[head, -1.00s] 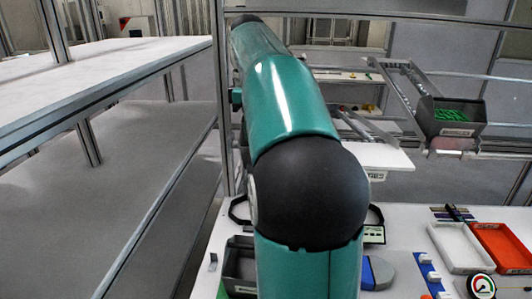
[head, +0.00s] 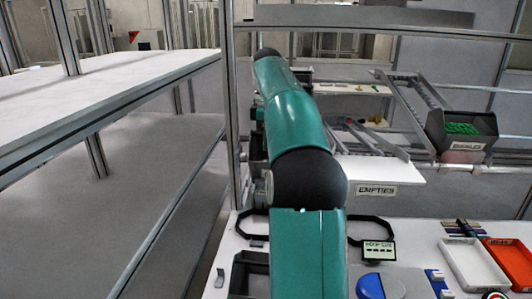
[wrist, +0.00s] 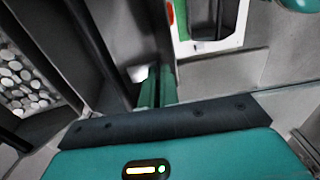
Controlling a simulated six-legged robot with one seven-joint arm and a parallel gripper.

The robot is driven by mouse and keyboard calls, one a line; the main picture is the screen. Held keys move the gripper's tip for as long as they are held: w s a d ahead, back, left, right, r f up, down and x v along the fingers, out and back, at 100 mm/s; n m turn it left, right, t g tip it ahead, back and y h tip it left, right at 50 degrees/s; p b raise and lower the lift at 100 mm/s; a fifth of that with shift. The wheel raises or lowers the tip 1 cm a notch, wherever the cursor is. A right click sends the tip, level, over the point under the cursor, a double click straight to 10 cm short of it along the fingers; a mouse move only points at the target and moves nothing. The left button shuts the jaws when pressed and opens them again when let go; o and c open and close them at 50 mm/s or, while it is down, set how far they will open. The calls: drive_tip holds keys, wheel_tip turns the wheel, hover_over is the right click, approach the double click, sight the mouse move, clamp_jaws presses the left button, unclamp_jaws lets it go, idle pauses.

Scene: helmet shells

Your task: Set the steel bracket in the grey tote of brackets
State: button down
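My gripper (wrist: 158,88) shows in the wrist view as two teal fingers close together, with a narrow gap between them. A small bright piece (wrist: 138,73) lies just left of the fingertips; it may be the steel bracket, but I cannot tell whether the fingers hold it. In the head view my teal arm reaches away from me, and the gripper is hidden behind it. No bracket can be made out there. A dark grey tote (head: 236,278) stands on the near bench, partly covered by my arm; its contents are not clear.
In the wrist view, a container of pale round pieces (wrist: 20,85) is at the left, and a white frame (wrist: 210,45) is above. In the head view, a white tray (head: 472,265), an orange tray (head: 512,262) and a bin of green parts (head: 462,140) are at the right. Metal posts stand close to my arm.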

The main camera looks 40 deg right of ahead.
drive_tip(key=shift+w+d+f, duration=0.1)
drive_tip(key=shift+w+f, duration=0.2)
drive_tip(key=f, duration=0.3)
drive_tip(key=shift+w+d+f, duration=0.1)
drive_tip(key=shift+w+d, duration=0.2)
drive_tip(key=shift+w, duration=0.1)
drive_tip(key=shift+f, duration=0.45)
drive_tip(key=shift+f, duration=0.45)
